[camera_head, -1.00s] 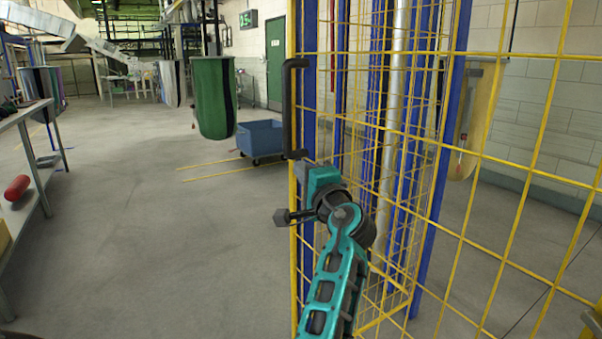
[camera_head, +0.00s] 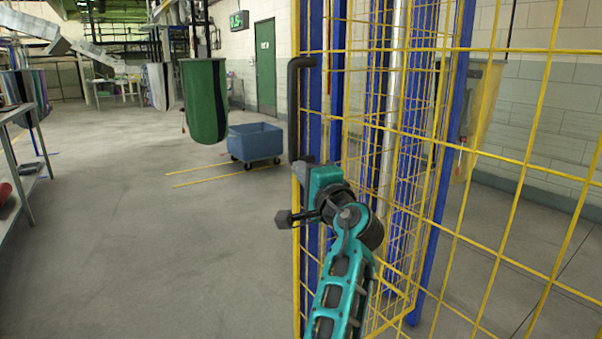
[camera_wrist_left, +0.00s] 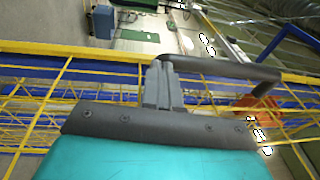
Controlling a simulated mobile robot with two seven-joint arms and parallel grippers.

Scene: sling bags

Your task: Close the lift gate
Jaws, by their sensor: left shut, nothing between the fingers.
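The lift gate (camera_head: 421,137) is a yellow wire-mesh panel filling the right of the head view. A black bar handle (camera_head: 293,105) stands upright along its left edge. It also shows across the left wrist view (camera_wrist_left: 222,69). My left gripper (camera_head: 303,172) is at the lower end of the handle, with its teal arm below. Its grey fingers are together in the left wrist view (camera_wrist_left: 161,84), right at the handle, with nothing seen between them. I cannot tell whether they touch the bar. My right gripper is not in view.
Blue posts (camera_head: 437,170) and more yellow mesh stand behind the panel. A blue wheeled cart (camera_head: 255,142) and a hanging green bag (camera_head: 206,103) are farther back at left. A grey table (camera_head: 18,160) is at the left edge. The floor between is clear.

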